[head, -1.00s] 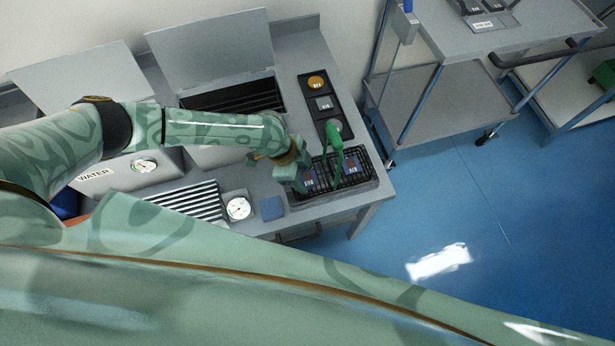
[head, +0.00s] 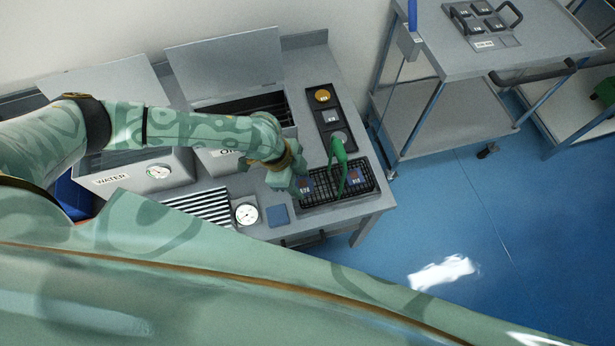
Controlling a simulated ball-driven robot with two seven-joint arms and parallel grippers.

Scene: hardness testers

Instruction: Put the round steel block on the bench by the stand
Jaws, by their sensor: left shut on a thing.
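My left gripper (head: 298,188) comes in from the left and points down at the left end of a black wire basket (head: 372,190). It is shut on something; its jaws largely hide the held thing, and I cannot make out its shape. Dark labelled pieces (head: 354,177) show in the basket, one close beside the fingers. A green handle-like loop (head: 339,162) rises over the basket. Behind it a black stand (head: 315,108) carries a round brass block (head: 322,96), a square grey block (head: 330,117) and a round steel-grey one (head: 339,136). My right gripper is out of view.
A WATER tank (head: 125,178) and an open-lidded oil tank (head: 225,162) stand left. A dial gauge (head: 246,214), a slatted rack (head: 200,206) and a blue pad (head: 278,216) lie along the bench front. A cart (head: 450,55) stands right, across open blue floor.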

